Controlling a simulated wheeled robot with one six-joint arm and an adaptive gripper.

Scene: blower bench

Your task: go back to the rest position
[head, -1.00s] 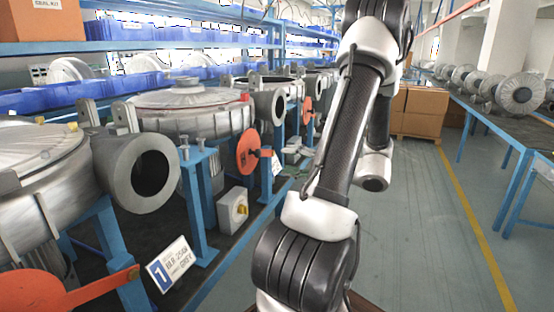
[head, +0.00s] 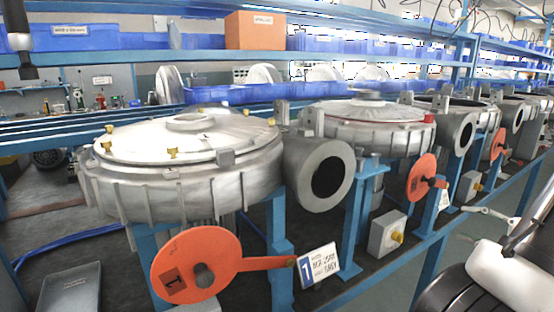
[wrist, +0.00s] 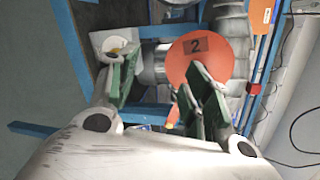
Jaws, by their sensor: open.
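My gripper (wrist: 160,88) shows in the wrist view with its two green-padded fingers apart and nothing between them. An orange disc marked 2 (wrist: 212,52) is beyond the right finger, which overlaps its lower edge. I cannot tell how far apart the disc and finger are. In the head view, part of my arm shows at the lower right; I cannot make out the gripper clearly there.
In the head view, a large blower (head: 200,185) stands at the left with an orange disc marked 1 (head: 182,252) and a number sign (head: 320,265). Another blower (head: 345,135) stands farther right, with an orange disc (head: 422,172) and a grey box (head: 386,235) near it.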

